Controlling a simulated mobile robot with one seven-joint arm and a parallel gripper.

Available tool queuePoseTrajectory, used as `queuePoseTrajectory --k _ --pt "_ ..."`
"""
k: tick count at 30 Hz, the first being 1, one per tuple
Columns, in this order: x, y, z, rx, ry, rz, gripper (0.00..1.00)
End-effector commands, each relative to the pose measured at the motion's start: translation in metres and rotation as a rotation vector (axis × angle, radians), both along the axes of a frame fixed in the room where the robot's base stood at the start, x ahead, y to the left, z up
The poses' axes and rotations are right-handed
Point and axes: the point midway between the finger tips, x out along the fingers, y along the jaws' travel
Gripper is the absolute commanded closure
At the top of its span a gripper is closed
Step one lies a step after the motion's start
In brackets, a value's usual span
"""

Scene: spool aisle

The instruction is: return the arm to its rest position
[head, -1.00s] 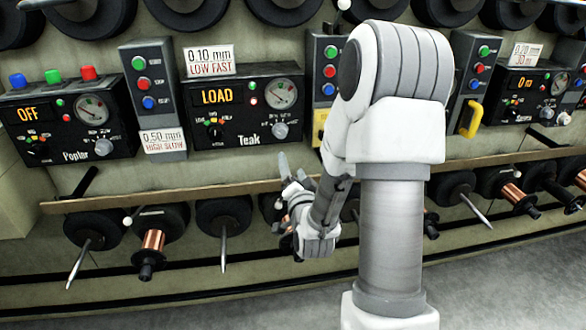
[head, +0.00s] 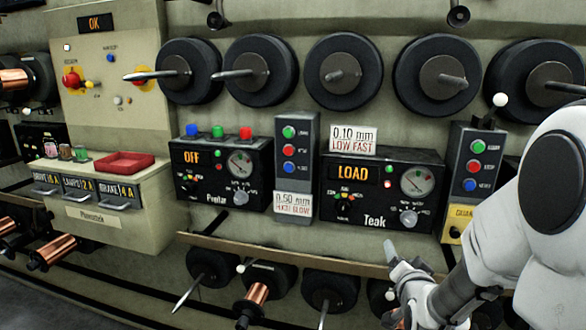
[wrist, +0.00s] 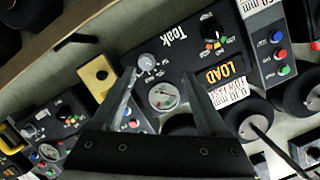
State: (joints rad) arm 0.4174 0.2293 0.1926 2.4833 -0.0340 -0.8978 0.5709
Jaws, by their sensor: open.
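My arm is at the lower right of the head view, with its gripper (head: 392,262) low in front of the wooden ledge, below the Teak panel (head: 380,195). In the wrist view the two fingers of my gripper (wrist: 160,85) stand wide apart with nothing between them. The Teak panel (wrist: 185,70) shows upside down beyond the fingers, its display reading LOAD. My upper arm hides the right part of the panel row in the head view.
A wooden ledge (head: 290,255) runs below the panels, with black spools and copper spools (head: 258,293) under it. The Poplar panel (head: 222,172) reads OFF. A red tray (head: 123,163) sits on the Phoenstck box at left. Large black wheels (head: 345,72) line the wall above.

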Motion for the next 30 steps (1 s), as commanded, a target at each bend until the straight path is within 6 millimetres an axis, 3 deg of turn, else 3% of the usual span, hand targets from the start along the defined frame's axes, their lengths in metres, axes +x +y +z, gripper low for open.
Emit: queuePoseTrajectory --k 5,11,17,30 --pt "-0.018 0.026 0.022 -0.106 0.163 0.074 0.23" --pt "-0.057 0.05 0.04 -0.206 0.35 0.159 0.23" --pt "-0.115 0.074 0.055 -0.29 0.531 0.264 0.23" --pt "-0.265 0.109 0.068 -0.414 0.848 0.55 0.23"
